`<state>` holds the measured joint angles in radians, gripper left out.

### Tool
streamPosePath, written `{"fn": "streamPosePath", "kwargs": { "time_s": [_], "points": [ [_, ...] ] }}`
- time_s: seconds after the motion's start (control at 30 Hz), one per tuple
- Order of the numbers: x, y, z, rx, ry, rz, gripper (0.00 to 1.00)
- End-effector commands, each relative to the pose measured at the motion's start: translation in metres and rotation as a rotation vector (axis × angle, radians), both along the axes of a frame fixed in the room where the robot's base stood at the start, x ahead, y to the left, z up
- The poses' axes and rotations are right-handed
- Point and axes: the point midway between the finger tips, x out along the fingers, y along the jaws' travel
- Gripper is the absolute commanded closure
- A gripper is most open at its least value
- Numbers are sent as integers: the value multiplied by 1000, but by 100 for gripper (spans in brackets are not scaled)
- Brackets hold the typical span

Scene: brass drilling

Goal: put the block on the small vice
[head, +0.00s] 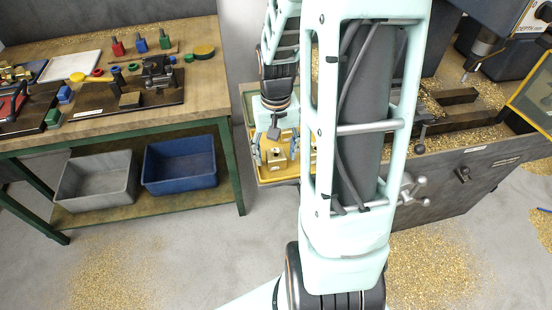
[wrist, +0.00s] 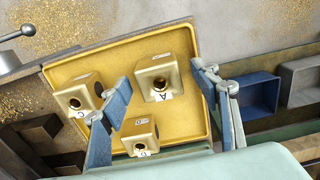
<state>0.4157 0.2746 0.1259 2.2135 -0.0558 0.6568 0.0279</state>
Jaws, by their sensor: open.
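Three brass blocks with round holes sit in a yellow tray (wrist: 190,125) in the wrist view: one marked A (wrist: 158,76), one marked C (wrist: 77,92), and a nearer one (wrist: 140,138) whose mark I cannot read surely. My gripper (wrist: 162,82) is open above the tray, its blue fingers either side of block A, with nothing held. In the head view my gripper (head: 275,150) hangs over the tray (head: 303,175) and partly hides the blocks. A small dark vice (head: 157,72) stands on a dark board on the wooden bench at left.
The wooden bench (head: 110,120) carries coloured stamps (head: 140,44), a white plate (head: 75,64) and other small parts. Grey (head: 97,177) and blue (head: 180,166) bins sit on its lower shelf. A drilling machine with a chip-covered bed (head: 470,130) stands at right.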

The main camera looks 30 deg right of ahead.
Motion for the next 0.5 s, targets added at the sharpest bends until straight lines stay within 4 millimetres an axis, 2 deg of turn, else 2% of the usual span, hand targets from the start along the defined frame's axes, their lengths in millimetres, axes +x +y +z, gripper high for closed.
{"fn": "streamPosePath", "kwargs": {
  "time_s": [0.1, 0.33, 0.5],
  "points": [
    [-1, 0, -9, 1, 2, 0, 44],
    [0, 0, -10, 0, -1, -1, 44],
    [0, 0, -10, 0, -1, -1, 62]
  ]
}}
